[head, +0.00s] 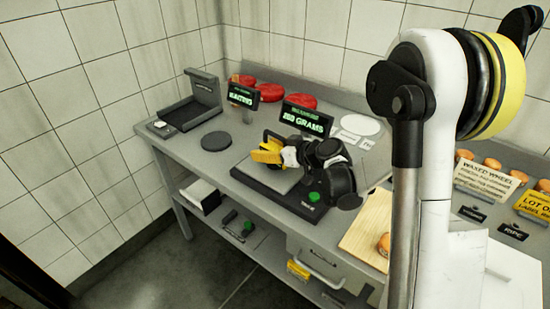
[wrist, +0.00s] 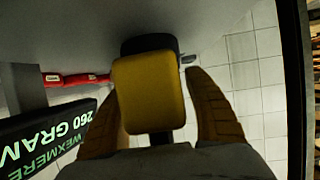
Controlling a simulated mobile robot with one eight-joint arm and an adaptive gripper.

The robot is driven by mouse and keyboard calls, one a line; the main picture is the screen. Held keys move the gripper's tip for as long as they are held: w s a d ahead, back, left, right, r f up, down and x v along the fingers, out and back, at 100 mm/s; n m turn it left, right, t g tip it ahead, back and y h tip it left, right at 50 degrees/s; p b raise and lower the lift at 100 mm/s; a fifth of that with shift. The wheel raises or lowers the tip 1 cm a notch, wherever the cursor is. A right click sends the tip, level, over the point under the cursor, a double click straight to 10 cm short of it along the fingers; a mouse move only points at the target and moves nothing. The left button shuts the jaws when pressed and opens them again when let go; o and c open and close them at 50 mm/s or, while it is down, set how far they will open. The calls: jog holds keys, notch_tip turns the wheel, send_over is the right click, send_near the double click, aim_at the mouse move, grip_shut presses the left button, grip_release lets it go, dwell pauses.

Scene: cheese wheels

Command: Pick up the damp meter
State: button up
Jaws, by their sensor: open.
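A yellow block with rounded corners and a dark end, which looks like the damp meter (wrist: 152,92), shows in the middle of the wrist view. My gripper (wrist: 160,112) is open, with one brownish finger on each side of the block. A gap shows on the right side; contact on the left is unclear. In the head view my gripper (head: 268,151) is low over the weighing scale (head: 262,184) on the grey bench. There the yellow of the block and of my fingers cannot be told apart.
Green-lit displays stand behind the scale, one reading 260 grams (head: 307,119), the other (head: 243,96) farther left. Red wheels (head: 302,101) line the back. A dark disc (head: 216,141) and a black device (head: 189,108) are left. A wooden board (head: 368,235) and signs are right.

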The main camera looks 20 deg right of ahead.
grip_shut()
jog(key=shift+r, duration=0.1)
dwell(0.3)
